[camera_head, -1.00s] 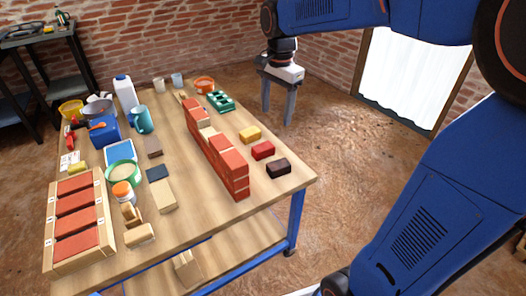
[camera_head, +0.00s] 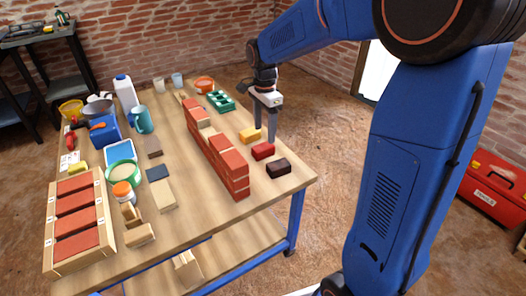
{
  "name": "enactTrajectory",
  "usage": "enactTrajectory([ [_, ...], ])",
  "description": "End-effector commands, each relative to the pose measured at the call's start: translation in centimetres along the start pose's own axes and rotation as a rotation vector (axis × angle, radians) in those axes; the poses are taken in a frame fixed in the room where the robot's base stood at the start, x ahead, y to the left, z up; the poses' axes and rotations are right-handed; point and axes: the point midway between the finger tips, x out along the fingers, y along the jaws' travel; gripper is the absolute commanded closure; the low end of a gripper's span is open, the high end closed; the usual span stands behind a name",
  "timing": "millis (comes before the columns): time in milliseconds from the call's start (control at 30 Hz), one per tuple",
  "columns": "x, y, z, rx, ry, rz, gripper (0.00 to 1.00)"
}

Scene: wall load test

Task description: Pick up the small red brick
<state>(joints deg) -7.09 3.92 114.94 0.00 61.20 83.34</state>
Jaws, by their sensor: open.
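The small red brick (camera_head: 263,151) lies on the wooden table right of the brick wall, between a yellow brick (camera_head: 250,135) and a dark brown brick (camera_head: 278,168). My gripper (camera_head: 265,134) is open and empty, its two grey fingers pointing down. In the picture its fingertips are just above and behind the red brick, close to the yellow brick. The gripper looks apart from the red brick; its exact height over the table is hard to tell.
A red brick wall (camera_head: 226,163) with a few pale blocks runs along the table left of the small bricks. A green crate (camera_head: 220,101) stands behind. Trays, cups and tools crowd the left side. A red toolbox (camera_head: 493,188) is on the floor at right.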

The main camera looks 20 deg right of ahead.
Motion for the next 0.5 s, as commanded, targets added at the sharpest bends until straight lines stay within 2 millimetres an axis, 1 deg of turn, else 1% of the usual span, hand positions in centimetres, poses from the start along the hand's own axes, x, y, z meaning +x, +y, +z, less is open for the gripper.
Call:
enactTrajectory([
  [33,0.8,0.0,0.0,0.000,0.000,0.001,0.39],
  [133,2.1,0.0,0.0,0.000,0.000,0.001,0.39],
  [200,2.7,0.0,0.0,0.000,0.000,0.001,0.39],
  [367,3.5,0.0,0.1,-0.001,0.000,-0.001,0.39],
  [500,5.0,-0.1,0.3,-0.002,0.000,0.001,0.39],
])
